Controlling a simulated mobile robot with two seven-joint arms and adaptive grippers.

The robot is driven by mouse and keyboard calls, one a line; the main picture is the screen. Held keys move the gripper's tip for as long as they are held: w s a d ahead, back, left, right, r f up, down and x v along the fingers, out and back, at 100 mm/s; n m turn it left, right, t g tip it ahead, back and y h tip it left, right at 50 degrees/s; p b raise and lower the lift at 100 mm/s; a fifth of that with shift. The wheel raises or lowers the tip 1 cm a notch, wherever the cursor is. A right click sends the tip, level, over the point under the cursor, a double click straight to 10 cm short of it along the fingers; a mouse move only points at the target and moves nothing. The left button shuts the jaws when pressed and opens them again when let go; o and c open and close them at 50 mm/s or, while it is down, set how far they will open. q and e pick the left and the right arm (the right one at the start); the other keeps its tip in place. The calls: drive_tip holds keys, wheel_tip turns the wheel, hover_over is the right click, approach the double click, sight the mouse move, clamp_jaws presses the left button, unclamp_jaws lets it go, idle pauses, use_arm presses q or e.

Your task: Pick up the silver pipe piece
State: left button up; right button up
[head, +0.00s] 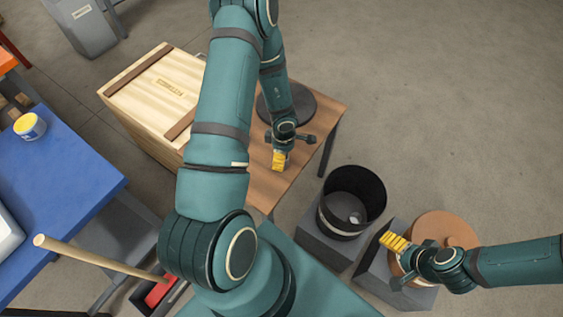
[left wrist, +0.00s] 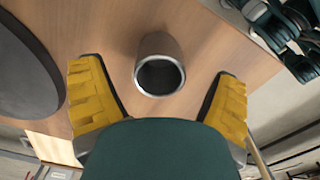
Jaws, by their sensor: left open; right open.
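The silver pipe piece (left wrist: 160,66) is a short hollow tube on the brown wooden table, seen in the left wrist view with its round open end toward the camera. It lies between the two yellow fingers of my left gripper, with a gap on each side. In the head view my left gripper (head: 279,160) is over the wooden table (head: 262,187), and the pipe piece cannot be made out there. My left gripper is open and holds nothing. My right gripper (head: 394,243) is open and empty beside a brown round-topped object, well away from the pipe piece.
A dark round disc (head: 299,101) lies on the table, near the left gripper. A wooden crate (head: 155,88) stands to the left. A black bin (head: 362,189) and the brown round-topped object (head: 447,229) stand right. A blue table (head: 66,180) is at far left.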

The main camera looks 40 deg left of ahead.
use_arm(q)
wheel_tip(320, 180, down, 4)
drive_tip(key=shift+d+r+b, duration=0.1)
drive_tip(key=shift+r+b, duration=0.1)
drive_tip(key=shift+b, duration=0.45)
drive_tip(key=c, duration=1.3)
drive_tip(key=shift+r, duration=0.1)
drive_tip(key=shift+c, duration=0.2)
wheel_tip(320, 180, up, 10)
drive_tip(key=p, duration=0.5)
drive_tip(key=shift+w, duration=0.1)
